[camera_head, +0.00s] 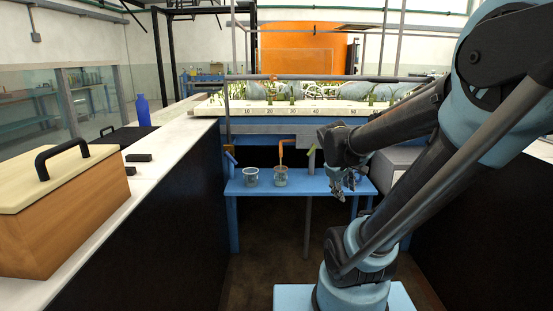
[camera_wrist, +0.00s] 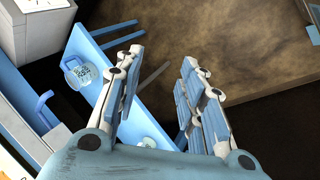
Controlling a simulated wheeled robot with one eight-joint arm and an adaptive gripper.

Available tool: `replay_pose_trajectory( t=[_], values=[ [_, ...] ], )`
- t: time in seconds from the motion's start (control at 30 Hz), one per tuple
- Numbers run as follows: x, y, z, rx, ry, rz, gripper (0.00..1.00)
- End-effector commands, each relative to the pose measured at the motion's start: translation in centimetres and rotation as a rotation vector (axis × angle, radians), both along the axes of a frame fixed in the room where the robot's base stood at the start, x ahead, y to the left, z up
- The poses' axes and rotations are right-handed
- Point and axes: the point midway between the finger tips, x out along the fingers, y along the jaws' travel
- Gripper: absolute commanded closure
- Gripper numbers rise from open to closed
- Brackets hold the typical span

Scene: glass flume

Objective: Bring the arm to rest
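My gripper (camera_head: 347,184) hangs at the end of my bent arm, in front of the right part of a low blue bench (camera_head: 238,187) in the head view. In the wrist view my gripper (camera_wrist: 163,58) has its two fingers spread apart, with nothing between them. Dark brown floor and the edge of the blue bench (camera_wrist: 90,47) show beyond the fingers. The gripper appears to touch nothing. My arm comes in from the right and bends down to the gripper.
A glass flume with plants (camera_head: 300,104) is behind. A wooden box (camera_head: 62,211) and blue bottle (camera_head: 143,110) stand on the left counter. The aisle floor (camera_head: 268,262) is clear.

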Motion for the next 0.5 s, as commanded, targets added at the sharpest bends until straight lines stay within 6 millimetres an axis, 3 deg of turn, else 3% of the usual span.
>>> replay_pose_trajectory(
  t=[0.2, 0.5],
  values=[
    [-5.9, 0.9, -2.1, 0.179, 0.028, -0.199, 0.64],
    [-12.3, 3.2, -4.7, 0.393, 0.077, -0.448, 0.64]
  ],
)
